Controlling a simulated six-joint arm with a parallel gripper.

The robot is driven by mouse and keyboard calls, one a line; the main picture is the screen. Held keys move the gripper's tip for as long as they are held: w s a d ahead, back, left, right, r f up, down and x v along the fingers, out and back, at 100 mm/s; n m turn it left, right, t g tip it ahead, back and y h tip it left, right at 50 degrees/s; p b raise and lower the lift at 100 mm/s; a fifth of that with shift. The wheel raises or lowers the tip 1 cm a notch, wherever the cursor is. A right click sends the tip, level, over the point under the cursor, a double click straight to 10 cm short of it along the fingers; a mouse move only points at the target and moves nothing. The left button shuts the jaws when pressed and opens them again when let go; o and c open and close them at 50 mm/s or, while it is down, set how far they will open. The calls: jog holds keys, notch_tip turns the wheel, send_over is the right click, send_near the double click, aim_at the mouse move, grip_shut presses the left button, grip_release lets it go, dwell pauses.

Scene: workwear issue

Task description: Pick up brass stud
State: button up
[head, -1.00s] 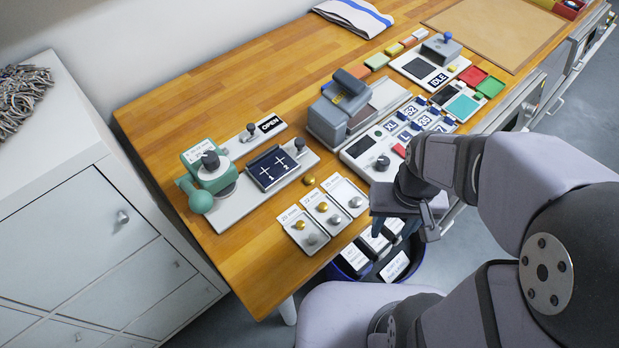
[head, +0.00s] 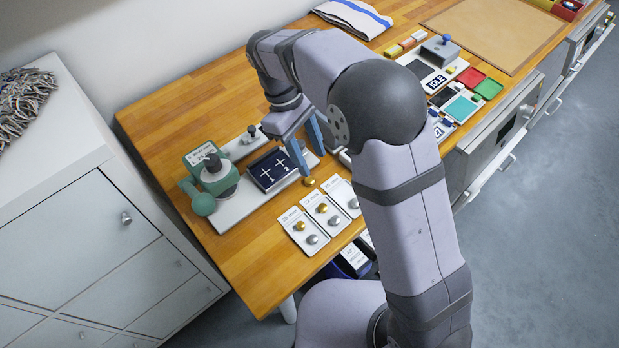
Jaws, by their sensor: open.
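A small round brass stud (head: 309,181) lies loose on the wooden table, just behind the labelled size cards. Two more brass studs sit on the cards, one on the left card (head: 299,227) and one on the middle card (head: 322,208). My gripper (head: 312,163) points down, with its two blue fingers apart, just behind and above the loose stud. It is open with nothing seen between the fingers. Whether the fingertips touch the table is unclear.
A green press (head: 212,177) stands on a grey base at left, with a dark plate marked with crosses (head: 269,171) close beside my gripper. Silver studs (head: 312,239) also lie on the cards. My arm hides much of the table's middle.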

aim_at(310, 179)
jog(key=a, duration=0.1)
jog(key=a+n, duration=0.1)
jog(key=a, duration=0.1)
jog(key=shift+w+a+n+h, duration=0.15)
jog(key=shift+w+n+h, duration=0.05)
jog(key=shift+n+h, duration=0.1)
jog(key=shift+p+x, duration=1.6)
jog(key=shift+x, duration=2.05)
jog(key=shift+w, duration=0.1)
grip_shut()
